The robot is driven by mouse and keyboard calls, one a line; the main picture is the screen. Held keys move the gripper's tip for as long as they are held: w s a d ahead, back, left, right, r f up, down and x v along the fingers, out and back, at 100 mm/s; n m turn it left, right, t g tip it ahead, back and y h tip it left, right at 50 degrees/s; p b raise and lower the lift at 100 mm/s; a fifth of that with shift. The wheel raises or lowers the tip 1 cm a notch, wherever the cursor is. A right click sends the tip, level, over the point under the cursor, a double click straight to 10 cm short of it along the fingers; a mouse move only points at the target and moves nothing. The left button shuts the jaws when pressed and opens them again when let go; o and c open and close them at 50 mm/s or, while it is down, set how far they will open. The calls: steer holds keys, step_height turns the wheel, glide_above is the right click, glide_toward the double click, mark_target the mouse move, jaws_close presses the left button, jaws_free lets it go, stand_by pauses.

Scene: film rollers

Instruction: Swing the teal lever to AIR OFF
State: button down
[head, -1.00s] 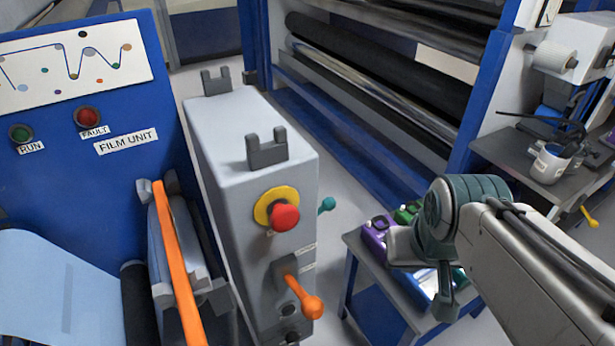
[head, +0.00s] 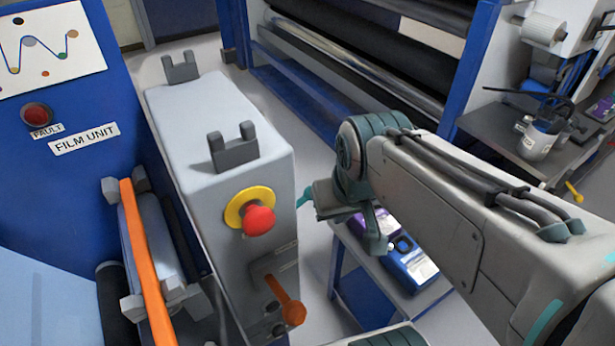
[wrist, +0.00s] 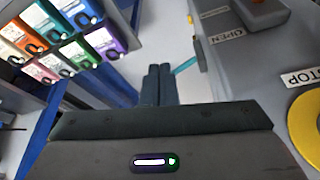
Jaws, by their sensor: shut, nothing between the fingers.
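The teal lever (head: 304,197) shows only in part at the right side of the grey cabinet (head: 200,130), just left of my wrist. In the wrist view the teal lever (wrist: 186,65) sticks out from the cabinet's side, angled down to the left. My gripper (wrist: 159,69) is shut and empty, its fingertips just left of the lever's outer end. I cannot tell whether they touch. In the head view my fingertips cannot be made out. An AIR OFF label cannot be read.
The cabinet face carries a red button in a yellow ring (head: 258,220) and an orange lever (head: 291,309). A bench with several coloured boxes (wrist: 65,45) stands to the right of the cabinet in the head view. Behind is a blue roller frame (head: 310,92). Floor shows between cabinet and bench.

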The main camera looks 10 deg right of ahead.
mark_target(308, 189)
steer(key=w+a+r+n+b, duration=0.1)
steer(key=w, duration=0.8)
steer(key=w+a+r+n+g+b, duration=0.1)
steer(key=w+n, duration=0.1)
steer(key=w, duration=0.7)
steer(key=shift+w, duration=0.25)
steer(key=x, duration=0.4)
steer(key=s+p+x, duration=0.1)
steer(key=x, duration=0.3)
steer(key=d+x, duration=0.1)
steer(key=x, duration=0.3)
steer(key=shift+s+f+p, duration=0.1)
steer(key=shift+f+p, duration=0.3)
steer(key=shift+f, duration=0.15)
steer(key=shift+d+f, duration=0.1)
steer(key=shift+f, duration=0.35)
steer(key=shift+f, duration=0.1)
